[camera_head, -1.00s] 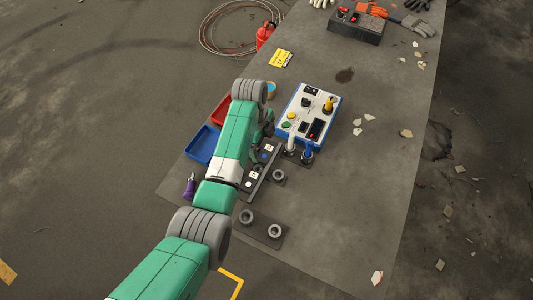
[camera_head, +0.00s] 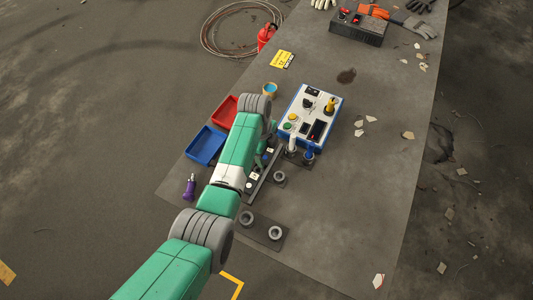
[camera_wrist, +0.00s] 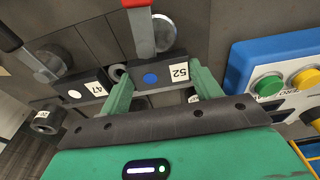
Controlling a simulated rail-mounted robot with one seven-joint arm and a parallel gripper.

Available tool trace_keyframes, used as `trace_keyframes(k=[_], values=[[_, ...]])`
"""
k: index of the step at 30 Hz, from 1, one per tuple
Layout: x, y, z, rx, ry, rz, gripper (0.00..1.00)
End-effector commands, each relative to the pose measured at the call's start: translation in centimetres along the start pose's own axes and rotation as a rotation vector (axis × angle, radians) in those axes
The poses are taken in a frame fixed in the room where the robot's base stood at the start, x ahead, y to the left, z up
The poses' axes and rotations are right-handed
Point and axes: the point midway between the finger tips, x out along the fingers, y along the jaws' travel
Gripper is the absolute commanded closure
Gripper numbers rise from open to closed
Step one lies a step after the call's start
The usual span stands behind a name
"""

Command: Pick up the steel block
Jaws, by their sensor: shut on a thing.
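In the wrist view my gripper (camera_wrist: 162,84) has its two green fingers on either side of a dark block (camera_wrist: 163,85) with a white "52" label and a blue dot. It is shut on this block. Whether the block is clear of its support cannot be told. A similar dark block (camera_wrist: 93,88) labelled "47" sits to its left, apart from the fingers. The frames do not show clearly which block is steel. In the head view my arm mostly hides the gripper, above a dark row of labelled pieces (camera_head: 252,186) on the table.
A control box (camera_head: 309,113) with buttons and levers stands close to the right of my gripper. A blue tray (camera_head: 206,146) and a red tray (camera_head: 223,110) lie to the left. A dark plate with two rings (camera_head: 262,232) lies nearer. The table's right side is mostly clear, with scattered chips.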

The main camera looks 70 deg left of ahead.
Motion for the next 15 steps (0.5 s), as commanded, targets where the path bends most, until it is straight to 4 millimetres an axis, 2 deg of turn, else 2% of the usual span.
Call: trace_keyframes(k=[5,11,15], values=[[-0.7,-0.1,-0.1,0.0,0.0,-0.002,0.72],[-3.6,-0.1,-0.5,0.0,-0.001,-0.004,0.72],[-4.0,2.5,-0.4,-0.002,0.0,-0.001,0.72]])
